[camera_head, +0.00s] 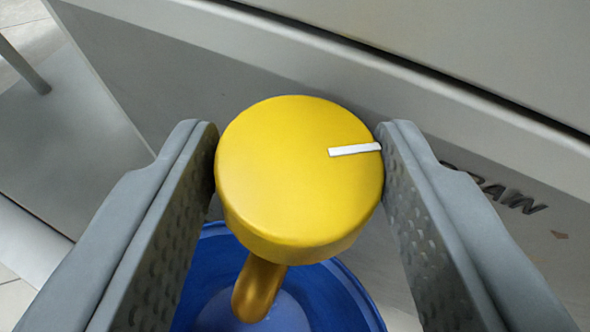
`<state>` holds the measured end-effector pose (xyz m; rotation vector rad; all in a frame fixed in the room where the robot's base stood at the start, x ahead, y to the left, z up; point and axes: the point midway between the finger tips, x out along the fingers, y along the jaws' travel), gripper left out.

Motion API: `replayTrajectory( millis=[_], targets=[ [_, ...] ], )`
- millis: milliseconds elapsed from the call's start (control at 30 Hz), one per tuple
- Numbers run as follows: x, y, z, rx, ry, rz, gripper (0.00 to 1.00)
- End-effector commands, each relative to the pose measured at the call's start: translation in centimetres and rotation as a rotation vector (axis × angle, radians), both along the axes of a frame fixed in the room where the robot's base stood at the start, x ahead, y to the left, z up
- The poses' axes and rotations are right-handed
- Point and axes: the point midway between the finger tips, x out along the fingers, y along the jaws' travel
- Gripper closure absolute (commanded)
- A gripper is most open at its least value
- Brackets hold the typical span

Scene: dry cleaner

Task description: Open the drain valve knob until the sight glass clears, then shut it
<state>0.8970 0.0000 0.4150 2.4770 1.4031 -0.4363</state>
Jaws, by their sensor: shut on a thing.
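The yellow drain valve knob (285,185) is round, with a white line near its right edge pointing right and slightly up. My gripper (298,150) is shut on the knob, with one grey dimpled finger against its left side and the other against its right side. A brass-coloured spout (258,290) curves down below the knob. I see no sight glass in this view, and the spout's end is hard to make out.
A blue bucket (340,290) stands under the spout, partly hidden by the knob and fingers. A grey machine panel (160,80) with partly hidden dark lettering is behind the knob. Tiled floor (25,35) shows at the upper left.

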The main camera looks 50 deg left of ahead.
Motion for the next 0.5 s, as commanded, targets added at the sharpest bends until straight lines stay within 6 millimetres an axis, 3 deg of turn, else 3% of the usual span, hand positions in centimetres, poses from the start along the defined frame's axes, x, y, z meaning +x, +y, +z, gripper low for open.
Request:
replayTrajectory(
  millis=[500],
  targets=[
    [0.12,-0.11,0.02,0.0,-0.001,0.046,0.77]
  ],
)
